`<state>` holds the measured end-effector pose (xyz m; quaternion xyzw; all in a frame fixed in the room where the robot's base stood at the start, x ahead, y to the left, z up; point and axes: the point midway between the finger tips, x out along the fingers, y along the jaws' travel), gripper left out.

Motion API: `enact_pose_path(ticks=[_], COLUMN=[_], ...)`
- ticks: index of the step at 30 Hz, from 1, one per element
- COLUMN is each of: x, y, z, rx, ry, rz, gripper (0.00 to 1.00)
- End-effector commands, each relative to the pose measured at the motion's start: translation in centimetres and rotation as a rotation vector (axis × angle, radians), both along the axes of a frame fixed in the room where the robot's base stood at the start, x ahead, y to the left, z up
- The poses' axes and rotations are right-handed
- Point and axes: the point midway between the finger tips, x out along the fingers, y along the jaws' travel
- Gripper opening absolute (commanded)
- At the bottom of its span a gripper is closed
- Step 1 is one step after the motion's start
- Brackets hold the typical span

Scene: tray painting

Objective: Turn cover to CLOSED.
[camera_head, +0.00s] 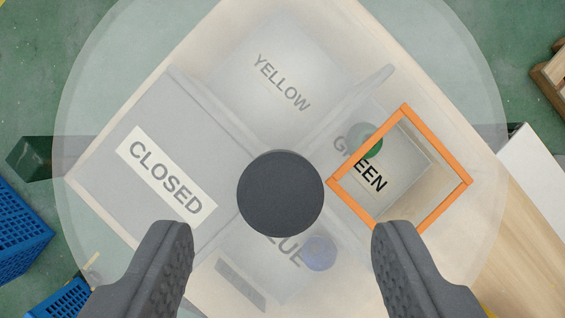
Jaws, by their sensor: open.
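The round translucent cover (100,95) lies over a sectioned tray. Its dark round knob (280,193) is in the middle. An orange-framed window (437,132) in the cover sits at the right, over the GREEN section (372,178). The CLOSED label (166,174) is on a grey section at the left, away from the window. My gripper (282,230) is open, with one finger on each side of the knob and apart from it in the picture. Its height above the cover cannot be told.
The YELLOW section (282,83) is at the top and the BLUE section (255,262) at the bottom, seen through the cover. A green ball (366,141) and a blue ball (319,252) show there. Blue crates (18,235) stand at the lower left.

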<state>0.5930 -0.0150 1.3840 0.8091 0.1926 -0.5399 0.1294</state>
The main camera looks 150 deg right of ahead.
Motion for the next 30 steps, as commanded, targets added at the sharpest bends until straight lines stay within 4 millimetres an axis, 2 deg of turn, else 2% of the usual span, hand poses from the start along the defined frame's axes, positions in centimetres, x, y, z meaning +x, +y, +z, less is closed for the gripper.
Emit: enact_pose_path(ticks=[3,10,22,23,28,29,30], x=[0.3,1.1,1.3,1.4,1.3,1.3,1.3], y=[0.2,0.6,0.7,0.7,0.7,0.7,1.3], z=[-1.4,-3.3,-3.8,-3.8,-3.8,-3.8,-3.8], rx=[0.001,0.002,0.002,0.001,0.001,0.000,-0.001], ry=[0.007,0.005,0.002,0.002,0.002,0.001,0.002], rz=[-0.002,0.001,0.000,0.001,0.001,0.000,0.002], gripper=[0.55,0.55,0.55,0.52,0.05,0.00,0.00])
